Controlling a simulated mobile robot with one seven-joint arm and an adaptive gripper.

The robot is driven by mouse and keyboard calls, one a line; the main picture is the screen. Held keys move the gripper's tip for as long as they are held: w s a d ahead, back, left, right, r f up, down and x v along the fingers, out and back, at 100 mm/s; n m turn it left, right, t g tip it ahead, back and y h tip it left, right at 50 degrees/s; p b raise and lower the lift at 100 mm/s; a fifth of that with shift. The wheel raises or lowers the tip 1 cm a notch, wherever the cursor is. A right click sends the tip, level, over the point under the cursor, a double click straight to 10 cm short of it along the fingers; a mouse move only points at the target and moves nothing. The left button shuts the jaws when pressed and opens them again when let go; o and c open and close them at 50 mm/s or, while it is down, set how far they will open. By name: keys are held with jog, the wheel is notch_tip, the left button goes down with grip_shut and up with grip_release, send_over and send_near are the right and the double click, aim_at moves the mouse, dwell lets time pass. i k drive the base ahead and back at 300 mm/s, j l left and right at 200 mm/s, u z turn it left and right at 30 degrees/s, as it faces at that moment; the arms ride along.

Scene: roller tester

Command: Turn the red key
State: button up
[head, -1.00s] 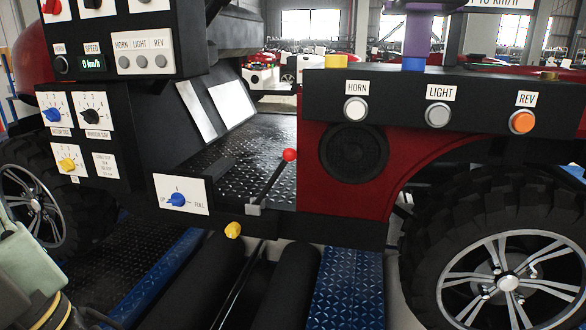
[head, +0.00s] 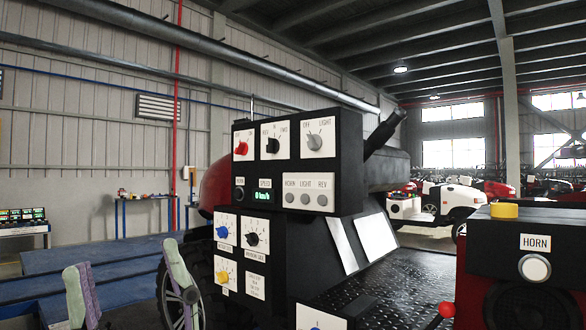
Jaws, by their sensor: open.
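The red key (head: 241,148) is a small red knob on a white plate marked OFF and ON. It is at the upper left of the black control panel (head: 349,150) in the head view. My gripper (head: 122,256) is at the lower left of the head view, with its two pale green and purple fingers spread apart and nothing seen between them. It is below and to the left of the red key, clear of it. The gripper's lower part is cut off by the picture edge.
A black key (head: 272,146) and a grey light knob (head: 315,142) sit right of the red key. Blue (head: 222,232), black (head: 252,239) and yellow (head: 222,277) knobs are below. A red ball lever (head: 446,310) is at the lower right. A large tyre (head: 200,268) stands behind the gripper.

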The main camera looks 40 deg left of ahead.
aim_at(242, 148)
jog(key=u, duration=1.4)
